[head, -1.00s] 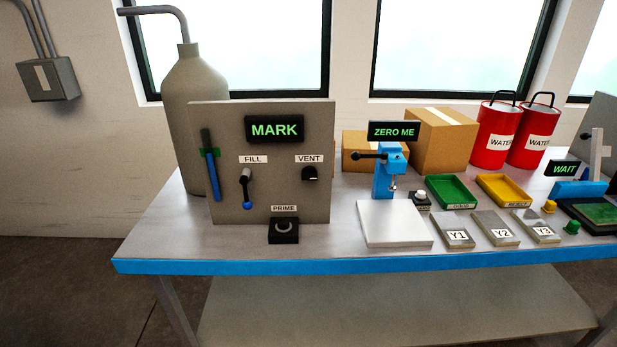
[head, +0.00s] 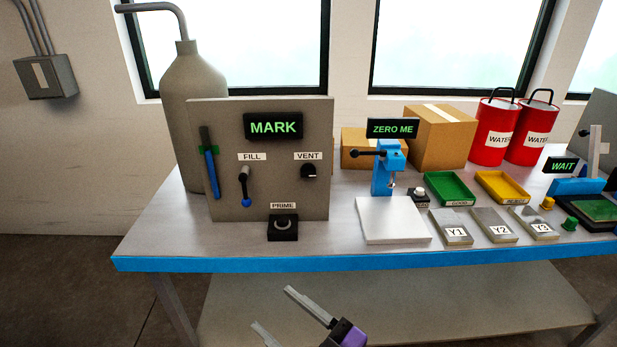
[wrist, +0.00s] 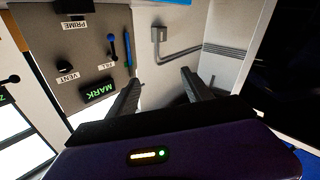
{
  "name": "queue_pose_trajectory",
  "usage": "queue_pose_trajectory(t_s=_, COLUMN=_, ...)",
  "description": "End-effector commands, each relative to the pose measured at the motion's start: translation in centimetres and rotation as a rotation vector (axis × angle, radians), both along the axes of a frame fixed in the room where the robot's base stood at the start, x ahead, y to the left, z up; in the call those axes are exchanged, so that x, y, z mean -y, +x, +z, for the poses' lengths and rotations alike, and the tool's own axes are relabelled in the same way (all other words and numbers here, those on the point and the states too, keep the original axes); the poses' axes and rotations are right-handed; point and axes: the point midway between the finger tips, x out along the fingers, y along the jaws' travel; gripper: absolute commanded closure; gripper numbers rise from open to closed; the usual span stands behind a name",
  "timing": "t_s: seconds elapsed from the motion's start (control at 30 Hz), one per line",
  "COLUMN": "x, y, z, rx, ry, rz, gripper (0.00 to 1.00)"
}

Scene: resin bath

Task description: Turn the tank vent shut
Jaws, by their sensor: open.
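The VENT knob (head: 309,171) is a small black knob under the VENT label, on the right side of the grey upright panel (head: 270,205). It also shows in the wrist view (wrist: 63,62), where the panel appears upside down. A light mark shows on the knob, but its exact setting is too small to tell. The grey tank (head: 193,85) stands behind the panel. My gripper (head: 275,312) is open and empty, low in front of the bench, below its blue edge and well apart from the knob. Its two fingers also show in the wrist view (wrist: 162,88).
The FILL lever (head: 244,185) with a blue tip hangs left of the vent. The PRIME button (head: 283,226) sits at the panel's foot. A blue press (head: 387,170) and white plate (head: 394,220) stand to the right. The bench's blue front edge (head: 350,259) lies between my gripper and the panel.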

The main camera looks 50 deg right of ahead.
Motion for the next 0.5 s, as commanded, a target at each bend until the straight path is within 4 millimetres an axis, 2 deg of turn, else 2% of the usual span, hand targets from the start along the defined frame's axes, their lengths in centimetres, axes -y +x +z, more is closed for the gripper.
queue_pose_trajectory(t_s=0.03, x=0.9, y=1.9, z=0.9, rx=0.021, ry=-0.014, rz=-0.025, gripper=0.42)
queue_pose_trajectory(t_s=0.1, x=2.4, y=4.2, z=1.7, rx=0.033, ry=-0.030, rz=-0.066, gripper=0.42)
queue_pose_trajectory(t_s=0.3, x=7.7, y=10.2, z=5.0, rx=0.063, ry=-0.032, rz=-0.228, gripper=0.42)
queue_pose_trajectory(t_s=0.5, x=14.3, y=13.9, z=8.3, rx=0.081, ry=0.034, rz=-0.447, gripper=0.42)
